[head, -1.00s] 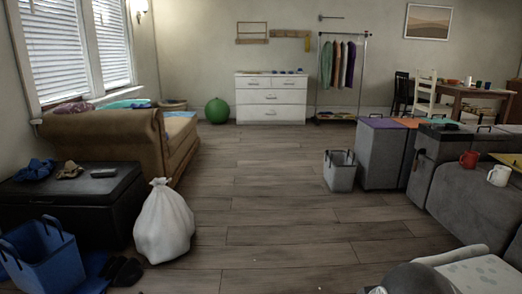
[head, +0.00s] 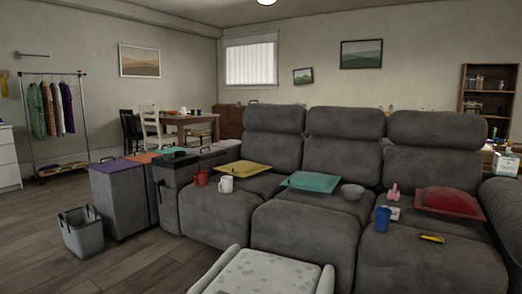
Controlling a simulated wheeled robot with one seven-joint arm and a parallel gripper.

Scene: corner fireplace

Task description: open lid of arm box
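A grey sofa (head: 300,190) fills the middle and right of the head view. At its left end stands a grey arm box (head: 170,190) with a dark top and a small dark handle or latch on it; its lid looks shut. I cannot tell for certain that this is the arm box of the task. Beside it to the left is a grey box (head: 118,205) with a purple top and dark handles; an orange top shows behind it. My gripper is not in view.
A grey bin (head: 84,235) stands on the floor left of the boxes. A white speckled seat (head: 265,275) is close in front. Red (head: 201,177) and white mugs (head: 226,184) are on the sofa's left seat. Floor is open at lower left (head: 130,265).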

